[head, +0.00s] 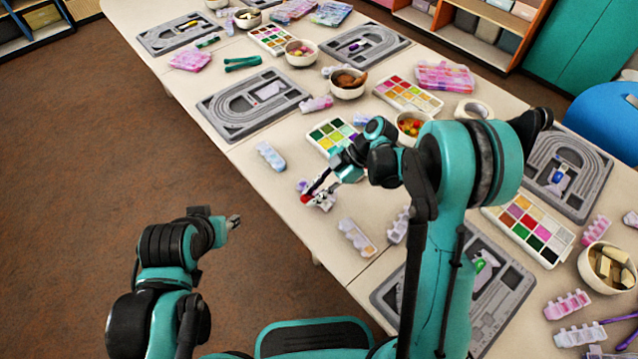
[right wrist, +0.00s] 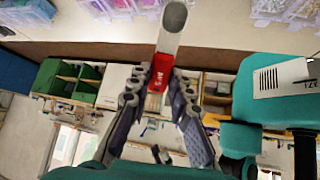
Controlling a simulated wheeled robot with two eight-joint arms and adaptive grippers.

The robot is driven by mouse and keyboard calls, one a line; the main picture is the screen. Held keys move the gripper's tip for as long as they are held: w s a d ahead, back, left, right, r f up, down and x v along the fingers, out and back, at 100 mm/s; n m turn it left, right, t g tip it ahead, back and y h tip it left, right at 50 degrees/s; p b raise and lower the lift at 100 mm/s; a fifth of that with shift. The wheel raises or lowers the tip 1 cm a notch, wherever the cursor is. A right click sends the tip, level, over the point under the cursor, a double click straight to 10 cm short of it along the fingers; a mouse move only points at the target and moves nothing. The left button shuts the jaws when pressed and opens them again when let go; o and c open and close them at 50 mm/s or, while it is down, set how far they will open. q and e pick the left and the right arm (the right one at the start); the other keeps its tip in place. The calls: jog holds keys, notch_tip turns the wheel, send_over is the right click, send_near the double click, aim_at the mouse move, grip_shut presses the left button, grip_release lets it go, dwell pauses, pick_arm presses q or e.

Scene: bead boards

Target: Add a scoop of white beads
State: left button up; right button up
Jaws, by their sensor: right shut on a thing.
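My right gripper (head: 318,192) is over the near edge of the long table. In the right wrist view it (right wrist: 160,105) is shut on a small scoop (right wrist: 161,72) with a red section and a pale grey rounded end. In the head view only a small red part of the scoop (head: 306,198) shows at the fingertips. What the scoop holds cannot be made out. My left gripper (head: 233,222) is off the table over the brown floor; its jaws are too small to read. Pale bead boxes (head: 271,155) and (head: 357,237) lie near the table edge; I cannot tell which holds white beads.
Grey bead boards (head: 205,105) and (head: 590,205) lie on the table (head: 285,205). Colour-sectioned trays (head: 335,130) and (head: 545,250), plus bowls (head: 347,92) and (head: 585,270), stand among them. My right arm covers part of the table. Floor at left is clear.

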aim_at(303, 199)
jog(key=a+h+p, duration=0.1)
jog(key=h, duration=0.1)
jog(key=s+a+f+t+h+p, duration=0.1)
jog(key=h, duration=0.1)
jog(key=a+f+h+p, duration=0.1)
jog(key=shift+s+a+t+h, duration=0.15)
jog(key=shift+a+t+h, duration=0.15)
jog(key=shift+t+h, duration=0.1)
jog(key=shift+a+r+h+p, duration=0.1)
jog(key=shift+r+h+p, duration=0.2)
jog(key=shift+p, duration=0.2)
jog(key=shift+s+a+r+t+h+p, duration=0.15)
jog(key=shift+r+h+p, duration=0.15)
jog(key=shift+r+p, duration=0.25)
jog(key=shift+s+a+r+t+h+p, duration=0.15)
jog(key=shift+r+h+p, duration=0.2)
jog(key=shift+r, duration=0.3)
